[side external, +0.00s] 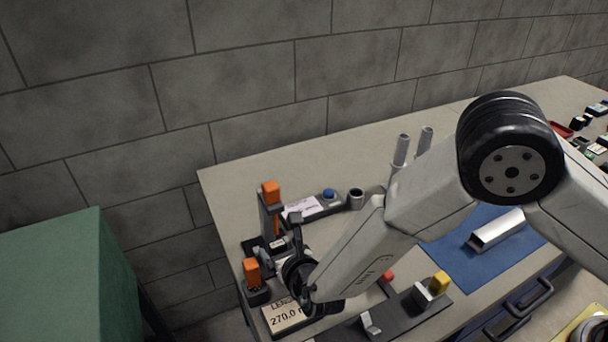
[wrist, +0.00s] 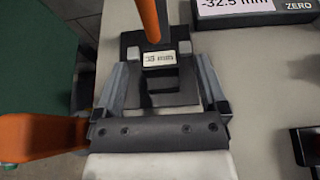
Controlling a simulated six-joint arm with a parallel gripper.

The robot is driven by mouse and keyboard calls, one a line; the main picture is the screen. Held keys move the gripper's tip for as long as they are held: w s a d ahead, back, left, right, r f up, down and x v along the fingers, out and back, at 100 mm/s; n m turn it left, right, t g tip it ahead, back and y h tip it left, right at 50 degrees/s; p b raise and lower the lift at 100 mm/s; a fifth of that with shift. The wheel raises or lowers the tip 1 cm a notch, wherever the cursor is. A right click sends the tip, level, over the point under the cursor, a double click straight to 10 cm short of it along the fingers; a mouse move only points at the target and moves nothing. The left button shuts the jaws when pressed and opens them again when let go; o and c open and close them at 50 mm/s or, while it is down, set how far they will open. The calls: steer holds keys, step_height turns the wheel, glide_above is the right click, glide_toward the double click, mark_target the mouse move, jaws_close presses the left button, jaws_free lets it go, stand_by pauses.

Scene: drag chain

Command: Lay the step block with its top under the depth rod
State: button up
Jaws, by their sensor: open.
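The depth gauge stands at the left end of the bench, with an orange-topped dark post (side external: 270,193). In the wrist view the orange depth rod (wrist: 151,20) comes down over a dark base plate (wrist: 130,42). A small dark block with a white label (wrist: 160,58), apparently the step block, lies at the rod's lower end. Its print is too small to read surely, and I cannot tell whether rod and block touch. My gripper (wrist: 165,85) is open, its fingers either side of the block. In the side view my wrist partly hides this spot.
The depth readout (wrist: 236,7) shows -32.5 mm, beside the gauge. An orange-topped post (side external: 252,271) and a 270.0 length display (side external: 288,316) are close to my wrist. A yellow-topped fixture (side external: 439,282) and a metal profile (side external: 498,230) on a blue mat (side external: 447,249) lie right.

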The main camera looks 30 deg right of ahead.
steer(key=shift+v, duration=3.35)
steer(key=shift+d, duration=0.1)
steer(key=d+m+h, duration=0.1)
steer(key=d+m, duration=0.1)
steer(key=d, duration=0.1)
steer(key=d+r+m+g+h, duration=0.1)
steer(key=d, duration=0.2)
steer(key=w+d+m+g+h, duration=0.1)
steer(key=d+m, duration=0.1)
steer(key=d, duration=0.1)
steer(key=shift+r+m+h, duration=0.15)
steer(key=shift+m+h, duration=0.15)
steer(key=shift+h, duration=0.1)
steer(key=s+d+r+m+g+y, duration=0.2)
steer(key=s+d+m+g, duration=0.2)
steer(key=d+m, duration=0.6)
steer(key=s+d+r+m+g+y, duration=0.1)
steer(key=s+d+r+m+g, duration=0.2)
steer(key=s+d+m, duration=0.6)
steer(key=d+m+g, duration=0.1)
steer(key=m, duration=1)
steer(key=shift+d+r+g+y, duration=0.3)
steer(key=shift+d+g+y, duration=0.1)
